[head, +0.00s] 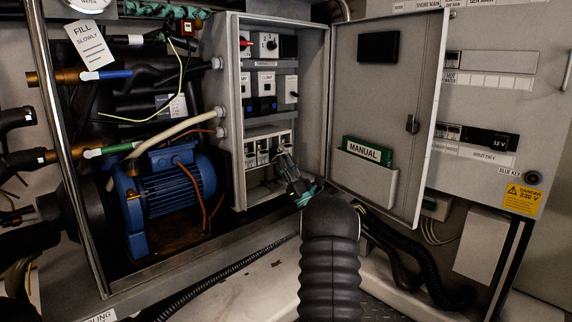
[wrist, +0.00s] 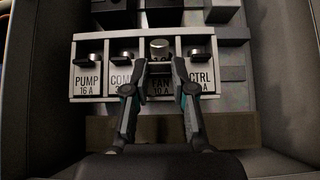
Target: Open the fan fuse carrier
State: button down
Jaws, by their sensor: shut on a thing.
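The fan fuse carrier (wrist: 161,84) is third from the left in a row of labelled carriers in the wrist view, its label partly hidden. A bright rounded metal part shows at its top, standing higher and nearer than those on its neighbours. My gripper (wrist: 160,74) is shut on the fan carrier, one finger on each side. The pump carrier (wrist: 88,79), the comp carrier (wrist: 122,78) and the ctrl carrier (wrist: 199,76) stand beside it. In the head view my gripper (head: 287,164) reaches into the lower cabinet and covers the fan carrier.
The cabinet door (head: 387,100) stands open to the right, with a green manual (head: 367,151) in its pocket. The cabinet's side walls are close on both sides. A blue motor (head: 168,190) is to the left. Switches (head: 268,45) sit above the fuse row.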

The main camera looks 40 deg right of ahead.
jog(key=c, duration=1)
grip_release()
jog(key=shift+o, duration=0.2)
jog(key=v, duration=1.2)
jog(key=shift+w, duration=0.1)
